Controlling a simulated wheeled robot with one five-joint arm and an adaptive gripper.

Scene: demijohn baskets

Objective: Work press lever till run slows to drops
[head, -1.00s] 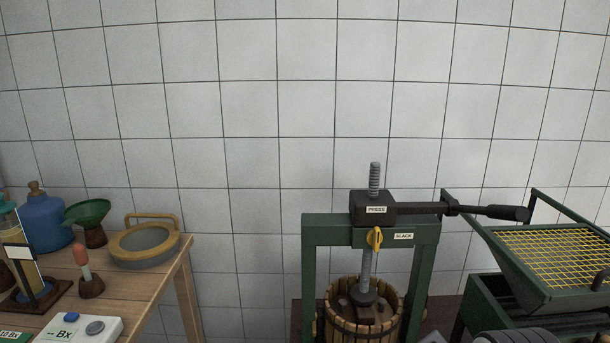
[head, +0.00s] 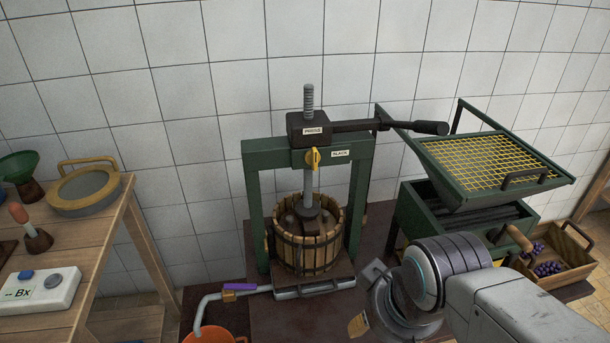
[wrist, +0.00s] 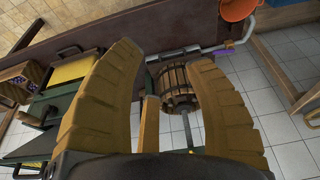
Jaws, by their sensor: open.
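The press is a green frame (head: 255,205) with a dark head labelled PRESS. Its dark lever (head: 415,127) points right from the head, roughly level. A slatted wooden basket (head: 308,245) stands below the screw. A pipe with a purple-handled tap (head: 240,287) leads to an orange bucket (head: 213,337); no flow can be made out. In the wrist view, my gripper (wrist: 167,60) is open and empty, with the basket (wrist: 178,88) showing between and beyond its yellow fingers.
A green crusher with a yellow mesh hopper (head: 490,160) stands right of the press, near the lever's end. A grape crate (head: 560,262) lies at far right. A wooden table (head: 105,225) with a Bx meter (head: 38,290) and funnel (head: 20,167) is at left.

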